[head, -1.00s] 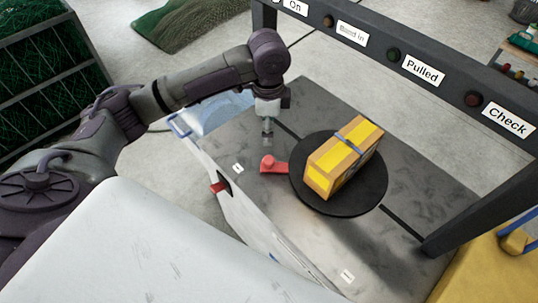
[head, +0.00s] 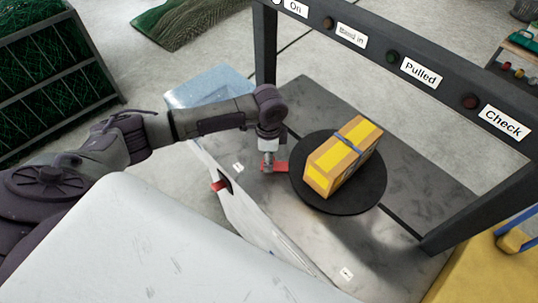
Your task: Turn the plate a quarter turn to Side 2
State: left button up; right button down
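A round black plate (head: 345,203) lies on the grey metal table. A yellow and brown box (head: 341,160) with a blue band stands on it. A red handle (head: 281,167) sticks out from the plate's left edge. My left gripper (head: 268,168) is lowered over the outer end of this handle and hides its knob. I cannot tell whether its fingers are open or shut on it. My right gripper is not in view.
A dark frame with lamps and labels such as "Pulled" (head: 420,72) and "Check" (head: 502,122) spans the table. Small white labels lie on the table near its left edge (head: 238,167) and front (head: 346,273). A blue-grey bin (head: 205,85) stands behind my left arm.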

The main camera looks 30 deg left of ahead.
pick_arm(q)
jog(key=shift+c, duration=0.2)
grip_shut()
